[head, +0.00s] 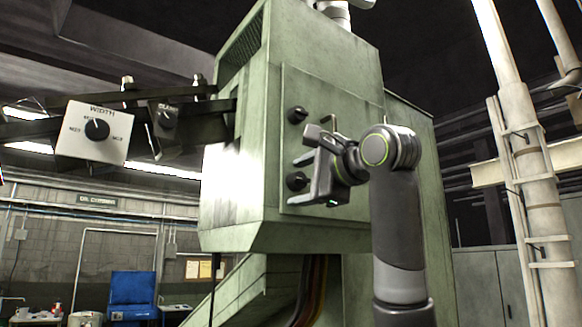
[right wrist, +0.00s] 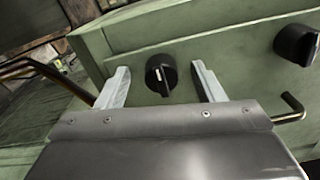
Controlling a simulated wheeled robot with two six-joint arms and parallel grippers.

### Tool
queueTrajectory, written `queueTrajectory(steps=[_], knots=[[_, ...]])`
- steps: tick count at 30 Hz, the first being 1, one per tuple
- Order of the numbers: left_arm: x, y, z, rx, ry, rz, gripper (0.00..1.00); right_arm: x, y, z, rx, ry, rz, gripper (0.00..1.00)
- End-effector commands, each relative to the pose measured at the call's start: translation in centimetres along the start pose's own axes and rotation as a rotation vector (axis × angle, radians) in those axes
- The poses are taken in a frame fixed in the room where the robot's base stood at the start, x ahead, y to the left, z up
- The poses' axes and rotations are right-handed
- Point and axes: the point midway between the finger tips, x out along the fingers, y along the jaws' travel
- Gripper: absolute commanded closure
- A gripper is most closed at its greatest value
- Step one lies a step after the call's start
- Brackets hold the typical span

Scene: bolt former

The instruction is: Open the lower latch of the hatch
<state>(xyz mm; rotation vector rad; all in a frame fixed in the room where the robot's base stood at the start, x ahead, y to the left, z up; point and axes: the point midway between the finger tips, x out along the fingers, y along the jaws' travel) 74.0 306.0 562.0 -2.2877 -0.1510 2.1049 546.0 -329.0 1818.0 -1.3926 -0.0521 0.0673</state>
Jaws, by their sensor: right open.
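The hatch (head: 335,105) is a flat green panel on the side of the green machine, and it looks closed. Its upper latch (head: 297,115) and lower latch (head: 296,181) are round black knobs near its left edge. My right gripper (head: 309,166) is open in front of the lower latch. In the right wrist view, the lower latch (right wrist: 160,74) shows between the two fingertips of my right gripper (right wrist: 161,73), with a pale mark on its face. I cannot tell whether the fingers touch it. The upper latch (right wrist: 296,44) is at the right. My left gripper is not in view.
A bent metal handle (right wrist: 291,108) sticks out between the latches, close to my right gripper. A white WIDTH dial box (head: 93,130) and a smaller dial box (head: 166,118) hang at the left. A pale column with pipes (head: 530,170) stands at the right.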

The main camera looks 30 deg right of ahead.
Motion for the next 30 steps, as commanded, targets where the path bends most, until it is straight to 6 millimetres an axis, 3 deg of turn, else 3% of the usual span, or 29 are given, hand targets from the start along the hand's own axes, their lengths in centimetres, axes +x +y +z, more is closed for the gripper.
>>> queueTrajectory(steps=[1,4,15,30], knots=[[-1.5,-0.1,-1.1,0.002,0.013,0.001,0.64,0.1,-0.7,0.0,-0.07,0.003,0.001,0.38],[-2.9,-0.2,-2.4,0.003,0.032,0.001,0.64,0.1,-0.7,0.1,-0.21,0.002,0.002,0.38],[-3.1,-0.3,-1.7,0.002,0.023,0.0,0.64,0.0,0.0,0.0,-0.595,0.0,0.001,0.38],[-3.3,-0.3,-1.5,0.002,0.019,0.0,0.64,0.0,0.0,0.0,-0.703,0.0,0.0,0.38]])
